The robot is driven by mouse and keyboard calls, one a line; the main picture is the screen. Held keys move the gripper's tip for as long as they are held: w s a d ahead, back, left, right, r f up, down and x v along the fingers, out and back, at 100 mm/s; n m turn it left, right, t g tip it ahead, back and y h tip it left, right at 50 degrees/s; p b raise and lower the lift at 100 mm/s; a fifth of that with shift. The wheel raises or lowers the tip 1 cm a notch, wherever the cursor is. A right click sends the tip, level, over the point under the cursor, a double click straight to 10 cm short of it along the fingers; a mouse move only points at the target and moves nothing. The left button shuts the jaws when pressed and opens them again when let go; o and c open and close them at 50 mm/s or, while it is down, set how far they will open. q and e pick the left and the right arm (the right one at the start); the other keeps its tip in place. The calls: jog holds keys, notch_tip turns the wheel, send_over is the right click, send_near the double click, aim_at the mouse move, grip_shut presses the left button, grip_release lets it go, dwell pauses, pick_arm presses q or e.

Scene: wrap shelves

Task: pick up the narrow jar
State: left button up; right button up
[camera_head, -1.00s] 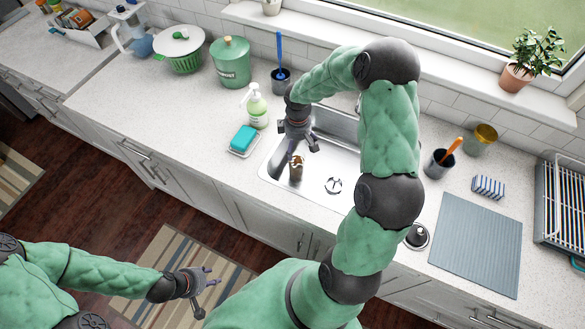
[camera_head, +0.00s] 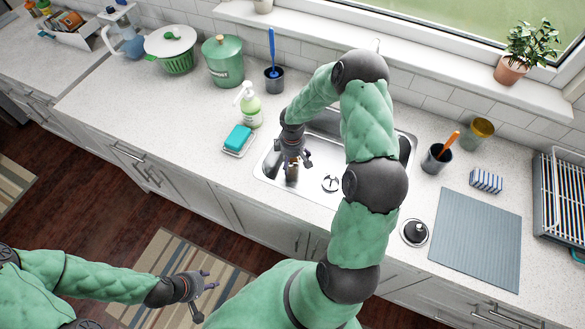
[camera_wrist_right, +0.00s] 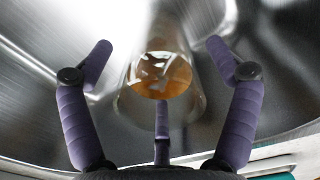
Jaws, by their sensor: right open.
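The narrow jar (camera_head: 292,173) stands in the left part of the metal sink, mostly hidden behind my right gripper in the head view. In the right wrist view the jar (camera_wrist_right: 160,75) looks like clear glass with an amber-brown end facing the camera. My right gripper (camera_head: 296,164) is open just above the jar. In its wrist view two purple fingers (camera_wrist_right: 160,60) spread to either side of the jar, apart from it, and a third shows below, overlapping its lower edge. My left gripper (camera_head: 207,292) is open and empty over the floor at the lower left.
The sink (camera_head: 345,193) has steel walls around the jar and a drain strainer (camera_head: 331,184). A soap bottle (camera_head: 250,106) and a teal sponge on a dish (camera_head: 238,138) are left of the sink. A cup with an orange-handled tool (camera_head: 437,158) is to the right.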

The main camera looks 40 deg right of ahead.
jog(key=shift+f, duration=0.35)
jog(key=c, duration=1.8)
jog(key=shift+o, duration=0.2)
jog(key=shift+r, duration=0.15)
